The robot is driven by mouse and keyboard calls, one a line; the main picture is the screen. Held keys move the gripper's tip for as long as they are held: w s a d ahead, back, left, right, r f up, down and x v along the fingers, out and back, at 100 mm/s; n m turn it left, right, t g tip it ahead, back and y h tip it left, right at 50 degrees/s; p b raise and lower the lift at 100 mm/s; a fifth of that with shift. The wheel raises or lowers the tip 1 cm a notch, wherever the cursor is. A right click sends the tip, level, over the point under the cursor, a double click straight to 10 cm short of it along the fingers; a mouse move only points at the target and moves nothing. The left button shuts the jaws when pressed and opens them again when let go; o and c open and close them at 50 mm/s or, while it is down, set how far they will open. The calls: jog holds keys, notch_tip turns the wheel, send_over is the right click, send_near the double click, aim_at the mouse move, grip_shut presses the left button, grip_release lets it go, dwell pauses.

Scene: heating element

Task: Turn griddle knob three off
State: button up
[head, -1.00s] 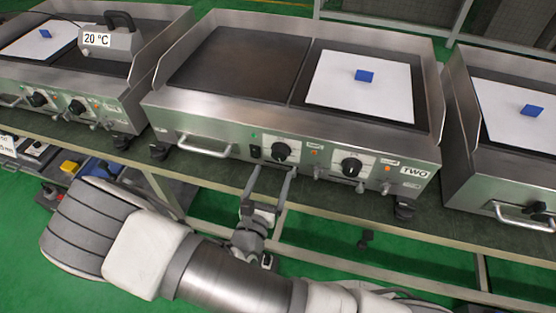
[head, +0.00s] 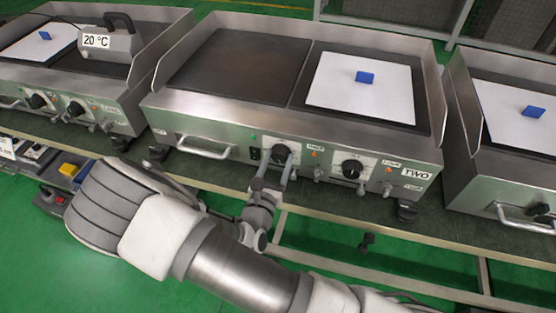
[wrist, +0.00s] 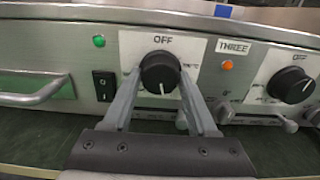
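Griddle knob three is the round black knob (wrist: 160,74) under an OFF mark, left of the THREE label (wrist: 234,47) in the wrist view. Its white pointer line faces down, away from OFF. In the head view this knob (head: 281,154) is the left one on the middle griddle. My gripper (wrist: 161,82) has one finger on each side of the knob, with the tips close to its edges. It looks open around the knob; firm contact cannot be made out.
A second black knob (wrist: 291,86) is at the right. A black rocker switch (wrist: 104,86) and a green light (wrist: 99,41) are left of the knob, then a bar handle (wrist: 34,93). Small metal fittings stick out below the panel. Griddle plates hold white sheets with blue blocks.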

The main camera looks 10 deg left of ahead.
jog(key=c, duration=0.6)
